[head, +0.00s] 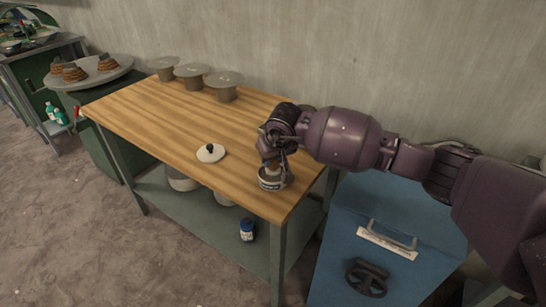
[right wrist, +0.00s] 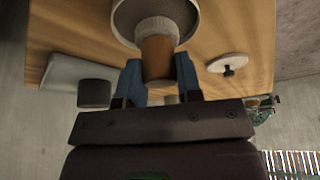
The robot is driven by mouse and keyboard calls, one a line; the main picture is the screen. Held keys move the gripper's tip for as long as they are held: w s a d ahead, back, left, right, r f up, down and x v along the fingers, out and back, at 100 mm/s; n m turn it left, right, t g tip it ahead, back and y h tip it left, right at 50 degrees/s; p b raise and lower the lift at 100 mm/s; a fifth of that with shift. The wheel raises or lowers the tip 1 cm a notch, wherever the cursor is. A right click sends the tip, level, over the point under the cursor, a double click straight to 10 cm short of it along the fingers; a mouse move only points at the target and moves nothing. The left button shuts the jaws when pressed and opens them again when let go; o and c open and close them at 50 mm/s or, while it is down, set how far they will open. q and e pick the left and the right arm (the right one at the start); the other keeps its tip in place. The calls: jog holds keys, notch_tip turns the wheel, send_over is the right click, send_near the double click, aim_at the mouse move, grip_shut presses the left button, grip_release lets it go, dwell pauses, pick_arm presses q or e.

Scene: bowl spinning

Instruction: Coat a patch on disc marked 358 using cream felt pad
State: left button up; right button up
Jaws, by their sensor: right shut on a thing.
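My right gripper (head: 272,160) is shut on the brown handle of a pad (right wrist: 158,58). The pad's pale, cream-looking end (right wrist: 157,30) is at the mouth of a round tin (head: 271,183); the tin's rim also shows in the right wrist view (right wrist: 122,22). I cannot tell whether the pad touches what is inside. Three grey discs on stands, a left one (head: 163,62), a middle one (head: 192,70) and a right one (head: 224,79), stand along the table's back edge. Their markings are too small to read. My left gripper is not in view.
A white lid with a black knob (head: 211,153) lies on the wooden table (head: 150,115), left of the tin. The table's middle is clear. A blue cabinet (head: 345,215) stands at the right. A round stand with brown items (head: 105,78) is at the far left.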

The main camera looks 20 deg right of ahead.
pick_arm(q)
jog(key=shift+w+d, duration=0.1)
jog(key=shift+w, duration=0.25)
pick_arm(e)
jog(key=shift+f, duration=0.3)
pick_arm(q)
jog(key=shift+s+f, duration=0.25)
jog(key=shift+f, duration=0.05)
pick_arm(e)
jog(key=shift+f, duration=0.2)
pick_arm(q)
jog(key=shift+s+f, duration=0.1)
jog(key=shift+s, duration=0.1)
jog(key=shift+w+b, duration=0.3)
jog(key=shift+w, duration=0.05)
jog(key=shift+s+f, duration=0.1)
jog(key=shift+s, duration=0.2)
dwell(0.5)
